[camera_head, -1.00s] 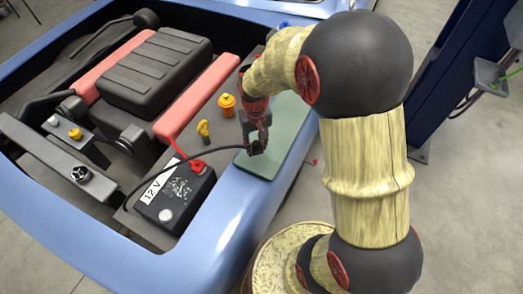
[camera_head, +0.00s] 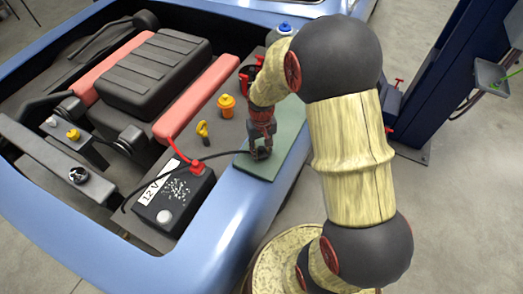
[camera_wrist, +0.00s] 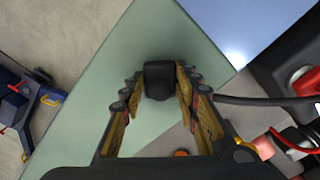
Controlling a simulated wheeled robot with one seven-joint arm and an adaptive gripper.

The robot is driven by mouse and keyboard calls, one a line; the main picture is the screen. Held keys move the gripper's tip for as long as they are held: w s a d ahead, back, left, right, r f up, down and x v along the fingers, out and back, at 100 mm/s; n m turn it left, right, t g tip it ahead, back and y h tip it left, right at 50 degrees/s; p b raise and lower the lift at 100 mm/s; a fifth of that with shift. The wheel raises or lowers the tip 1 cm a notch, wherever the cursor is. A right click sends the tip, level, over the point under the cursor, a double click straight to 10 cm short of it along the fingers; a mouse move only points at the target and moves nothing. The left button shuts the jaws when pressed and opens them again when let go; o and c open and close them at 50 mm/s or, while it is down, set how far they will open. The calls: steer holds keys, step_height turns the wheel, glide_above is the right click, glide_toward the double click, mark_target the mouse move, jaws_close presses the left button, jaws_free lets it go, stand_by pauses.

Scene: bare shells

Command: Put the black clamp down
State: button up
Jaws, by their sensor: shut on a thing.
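The black clamp (camera_wrist: 159,80) sits between the two fingers of my gripper (camera_wrist: 158,98) in the wrist view, over the green mat (camera_wrist: 160,35). In the head view my gripper (camera_head: 261,149) is over the same mat (camera_head: 258,166) on the car's edge. The black cable runs from the gripper leftwards past the battery (camera_head: 173,198). The clamp is mostly hidden by the fingers in the head view. I cannot tell whether it touches the mat.
A red clamp (camera_head: 197,167) is on the battery's other post. A yellow-handled item (camera_head: 203,129), an orange cap (camera_head: 226,104) and a blue-capped container (camera_head: 284,29) stand nearby. The blue car body (camera_head: 232,215) borders the mat. The mat's right part is bare.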

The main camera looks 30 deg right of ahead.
steer(key=o, duration=1.1)
steer(key=shift+f, duration=0.1)
steer(key=shift+o, duration=0.2)
step_height(320, 180, up, 12)
steer(key=p, duration=0.2)
step_height(320, 180, up, 14)
steer(key=n+t, duration=0.1)
steer(key=t, duration=0.2)
glide_above(261, 149)
steer(key=s+a, duration=0.5)
steer(key=s, duration=0.2)
steer(key=s+a+r+t, duration=0.1)
steer(key=s+a+r, duration=0.1)
steer(key=s, duration=0.3)
steer(key=s+a+r+n+t, duration=0.1)
steer(key=s+a+r, duration=0.1)
steer(key=s, duration=0.3)
steer(key=shift+s+a+r+t, duration=0.15)
steer(key=shift+s+r+t, duration=0.15)
steer(key=shift+r, duration=0.55)
steer(key=shift+f, duration=0.1)
